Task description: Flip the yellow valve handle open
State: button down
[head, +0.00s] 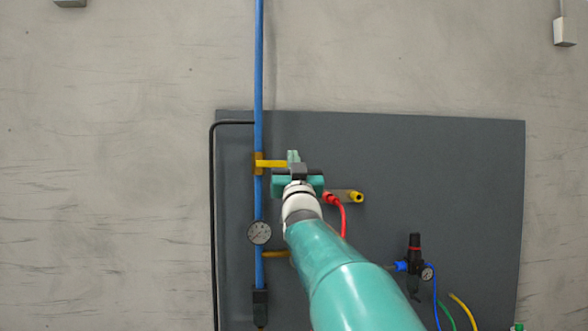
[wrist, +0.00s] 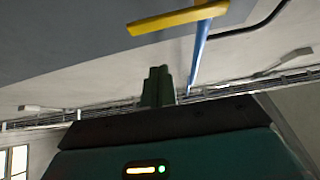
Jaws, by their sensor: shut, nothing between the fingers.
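The yellow valve handle (head: 271,163) sticks out to the right from a brass valve body (head: 258,169) on the vertical blue pipe (head: 259,70). It lies level, across the pipe. In the wrist view the yellow handle (wrist: 178,19) is at the top, with the blue pipe (wrist: 199,55) running down from it. My gripper (head: 293,156) is at the handle's right end in the head view; I cannot tell whether they touch there. In the wrist view my gripper's fingers (wrist: 158,72) are together and empty, and a gap shows between them and the handle.
A dark grey panel (head: 450,160) backs the pipe. A pressure gauge (head: 259,232) and a second brass fitting (head: 275,254) sit lower on the pipe. A red hose (head: 342,216) and a yellow fitting (head: 357,197) are right of my wrist. A black regulator (head: 414,250) is lower right.

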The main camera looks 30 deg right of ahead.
aim_at(277, 164)
jog(key=shift+w+d+f, duration=0.1)
jog(key=shift+w+d, duration=0.2)
jog(key=shift+w, duration=0.35)
jog(key=shift+w+d, duration=0.35)
jog(key=shift+w, duration=0.35)
jog(key=shift+w+d+f, duration=0.1)
jog(key=shift+w+d, duration=0.2)
jog(key=shift+w, duration=0.35)
jog(key=shift+f+m+h, duration=0.15)
jog(key=shift+m+h, duration=0.25)
jog(key=shift+m, duration=0.1)
